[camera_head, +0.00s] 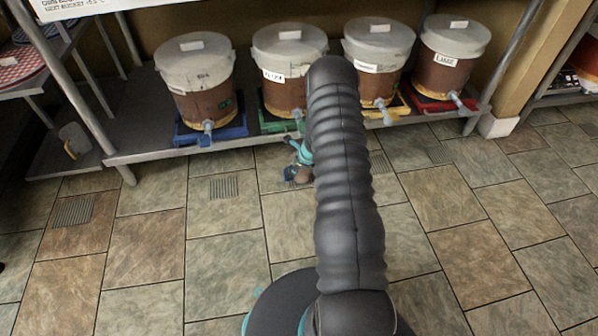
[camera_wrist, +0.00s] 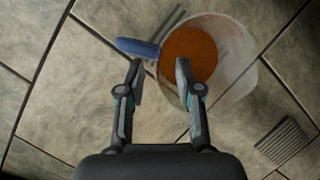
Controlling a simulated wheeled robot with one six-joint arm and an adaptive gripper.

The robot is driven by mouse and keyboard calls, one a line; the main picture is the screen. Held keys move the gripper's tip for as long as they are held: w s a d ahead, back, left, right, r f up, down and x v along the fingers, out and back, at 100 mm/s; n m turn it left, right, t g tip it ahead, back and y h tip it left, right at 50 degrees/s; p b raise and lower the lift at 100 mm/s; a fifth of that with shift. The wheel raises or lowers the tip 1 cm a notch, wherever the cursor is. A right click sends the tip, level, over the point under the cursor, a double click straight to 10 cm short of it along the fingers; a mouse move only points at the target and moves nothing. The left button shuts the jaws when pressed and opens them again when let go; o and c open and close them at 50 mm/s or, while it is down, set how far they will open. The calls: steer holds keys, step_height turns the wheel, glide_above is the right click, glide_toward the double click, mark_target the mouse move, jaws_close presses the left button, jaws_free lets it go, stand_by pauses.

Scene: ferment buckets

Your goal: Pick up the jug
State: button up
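The jug (camera_wrist: 236,60) is seen from above on the tiled floor in the wrist view. It is clear-walled with orange-brown inside and a blue handle (camera_wrist: 138,47) on its left. My gripper (camera_wrist: 160,72) is open, its two fingers apart. The fingertips are just below the handle in the picture, the right one overlapping the jug's left side. I cannot tell whether they touch it. In the head view my arm hides most of this spot; a small blue and brown bit (camera_head: 296,172) shows beside teal gripper parts.
Several lidded brown buckets with taps stand on a low shelf, on blue (camera_head: 240,131), green, yellow and red trays. A pale jug with a yellow handle (camera_head: 75,140) is at the shelf's left. A shelf post (camera_head: 85,110) stands nearby. The tiled floor in front is open.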

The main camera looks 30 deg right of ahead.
steer(key=shift+x, duration=1.2)
jaws_close()
steer(key=shift+r, duration=0.2)
